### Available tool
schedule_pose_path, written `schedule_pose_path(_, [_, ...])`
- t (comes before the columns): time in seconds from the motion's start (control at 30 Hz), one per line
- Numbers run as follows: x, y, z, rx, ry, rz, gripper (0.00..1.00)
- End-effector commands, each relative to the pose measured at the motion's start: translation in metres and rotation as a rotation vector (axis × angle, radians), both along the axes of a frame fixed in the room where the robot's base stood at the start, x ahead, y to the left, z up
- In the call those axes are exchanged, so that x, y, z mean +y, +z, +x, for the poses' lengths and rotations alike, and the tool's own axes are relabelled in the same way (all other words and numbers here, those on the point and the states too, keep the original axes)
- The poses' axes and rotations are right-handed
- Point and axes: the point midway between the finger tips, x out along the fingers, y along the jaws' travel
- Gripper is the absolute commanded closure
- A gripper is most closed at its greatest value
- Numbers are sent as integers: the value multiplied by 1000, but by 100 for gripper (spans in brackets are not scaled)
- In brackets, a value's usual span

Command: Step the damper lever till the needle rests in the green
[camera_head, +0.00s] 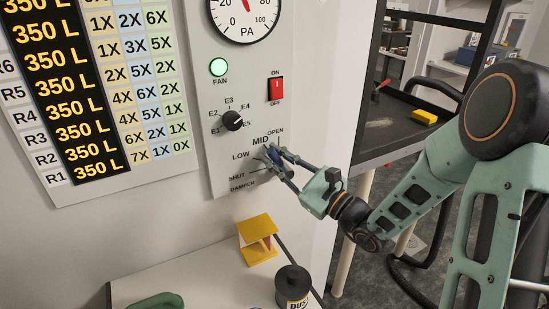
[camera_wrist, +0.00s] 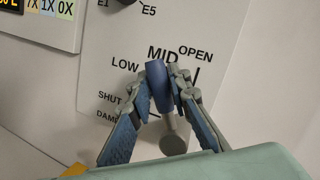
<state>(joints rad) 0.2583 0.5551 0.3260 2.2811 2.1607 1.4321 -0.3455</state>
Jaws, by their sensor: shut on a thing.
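The damper lever (camera_wrist: 158,88) has a blue handle and a grey round end (camera_wrist: 174,145). In the wrist view its handle points up towards the MID label, between LOW and OPEN. My gripper (camera_wrist: 156,76) is shut on the handle, one finger on each side. In the head view my gripper (camera_head: 271,154) reaches the damper scale from the right and hides most of the lever. The PA gauge (camera_head: 245,27) is cut off at the top of the head view. Part of its red needle shows, pointing up; no green zone is visible.
Above the lever are a selector knob (camera_head: 232,121), a red switch (camera_head: 276,89) and a lit green FAN lamp (camera_head: 218,67). A number chart (camera_head: 95,95) is on the left. Below stand a yellow stand (camera_head: 258,238) and a dark DUST canister (camera_head: 293,285) on a white bench.

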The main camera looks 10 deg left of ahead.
Motion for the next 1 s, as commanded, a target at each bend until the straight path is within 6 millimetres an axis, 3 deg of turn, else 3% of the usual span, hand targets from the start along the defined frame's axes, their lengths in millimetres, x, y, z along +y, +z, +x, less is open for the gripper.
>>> schedule_pose_path(0.07, [-1,0,0,1,-2,-1,100])
schedule_pose_path(0.1, [-1,-1,0,1,-2,-1,80])
schedule_pose_path(0.27, [0,0,0,0,-1,-2,64])
schedule_pose_path(0.67, [-9,-2,-5,-1,-3,-3,64])
schedule_pose_path(1.0, [-66,-15,-42,1,-7,-1,64])
